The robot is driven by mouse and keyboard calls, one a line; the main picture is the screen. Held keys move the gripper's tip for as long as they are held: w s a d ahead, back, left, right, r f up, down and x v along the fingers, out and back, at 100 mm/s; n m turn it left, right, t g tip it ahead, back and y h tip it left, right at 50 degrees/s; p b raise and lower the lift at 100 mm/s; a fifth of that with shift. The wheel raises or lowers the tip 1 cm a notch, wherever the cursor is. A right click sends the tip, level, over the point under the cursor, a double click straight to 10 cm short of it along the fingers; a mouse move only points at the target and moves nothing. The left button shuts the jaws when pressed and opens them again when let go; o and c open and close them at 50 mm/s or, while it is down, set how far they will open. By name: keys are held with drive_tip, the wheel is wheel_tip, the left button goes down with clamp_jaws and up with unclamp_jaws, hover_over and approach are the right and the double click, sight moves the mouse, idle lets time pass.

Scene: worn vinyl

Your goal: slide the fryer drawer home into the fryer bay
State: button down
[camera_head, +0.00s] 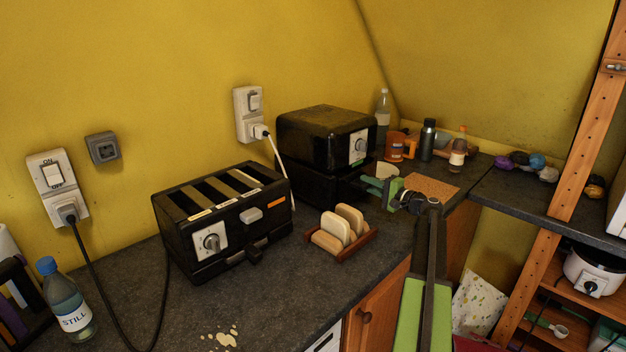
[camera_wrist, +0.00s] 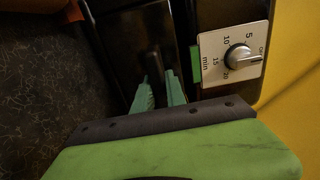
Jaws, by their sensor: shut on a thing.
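The fryer (camera_head: 312,133) is a black, worn box with a white dial plate on its front, standing against the yellow wall. Its dark drawer (camera_head: 325,188) shows low on the fryer, below the dial. How far the drawer stands out of the bay is hard to tell. My gripper (camera_head: 374,186) is at the drawer's front, its green fingers pointing at it. In the wrist view, the teal fingers of my gripper (camera_wrist: 160,88) are closed on the drawer's dark upright handle (camera_wrist: 153,62). The dial (camera_wrist: 237,54) is to their right. The bay's inside is hidden.
A wooden rack with bread slices (camera_head: 343,228) stands in front of the fryer, near my arm. A black toaster (camera_head: 222,220) is to its left. Behind my gripper are an orange mug (camera_head: 397,147), bottles and a cork mat (camera_head: 432,187).

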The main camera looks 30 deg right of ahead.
drive_tip(key=c, duration=1.3)
unclamp_jaws()
drive_tip(key=shift+s, duration=0.15)
drive_tip(key=shift+v, duration=3.4)
drive_tip(key=v, duration=1.7)
drive_tip(key=shift+s, duration=0.2)
